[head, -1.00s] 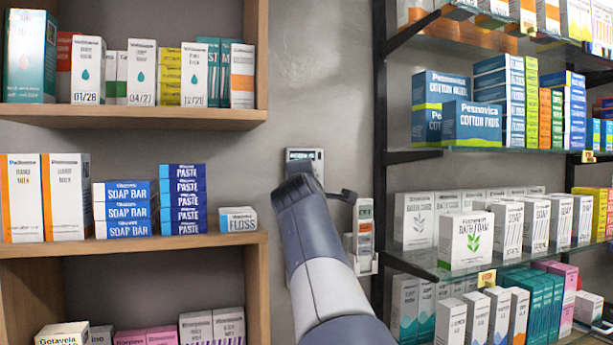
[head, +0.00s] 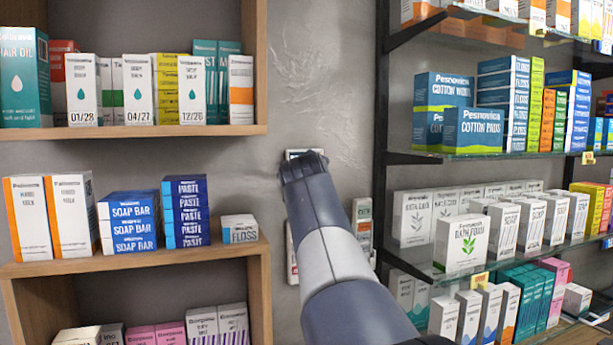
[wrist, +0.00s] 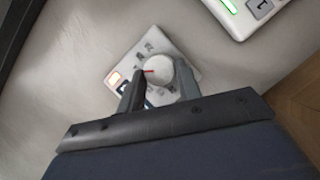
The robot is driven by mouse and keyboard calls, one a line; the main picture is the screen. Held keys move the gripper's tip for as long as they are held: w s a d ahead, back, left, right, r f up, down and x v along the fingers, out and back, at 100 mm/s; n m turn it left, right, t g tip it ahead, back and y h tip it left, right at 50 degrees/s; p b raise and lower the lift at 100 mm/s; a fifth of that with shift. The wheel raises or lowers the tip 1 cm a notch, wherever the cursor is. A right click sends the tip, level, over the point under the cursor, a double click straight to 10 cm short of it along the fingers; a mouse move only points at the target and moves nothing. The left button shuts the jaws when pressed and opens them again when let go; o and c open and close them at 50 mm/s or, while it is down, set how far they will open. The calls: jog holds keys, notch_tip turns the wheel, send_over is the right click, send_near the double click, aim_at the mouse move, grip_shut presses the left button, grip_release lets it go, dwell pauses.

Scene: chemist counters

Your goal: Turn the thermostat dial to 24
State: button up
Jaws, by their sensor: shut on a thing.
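The thermostat is a pale square plate (wrist: 118,82) on the grey wall in the wrist view, tilted in the picture. Its white round dial (wrist: 160,72) has a red pointer line towards the picture's left. Small marks surround the dial, too blurred to read. My gripper (wrist: 160,84) has one finger on each side of the dial and is shut on it. In the head view, only the top edge of the thermostat (head: 305,153) shows above my arm. The dial and fingers are hidden there.
Wooden shelves (head: 180,258) with boxes stand left, and glass shelves (head: 480,150) with boxes stand right. Bare wall lies above the thermostat.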

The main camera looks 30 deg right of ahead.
dwell(0.5)
jog(key=o, duration=1)
jog(key=shift+s, duration=0.1)
jog(key=b+v, duration=0.3)
jog(key=v, duration=0.7)
jog(key=shift+s+a+r, duration=0.15)
jog(key=shift+s+r, duration=0.05)
jog(key=shift+s, duration=0.05)
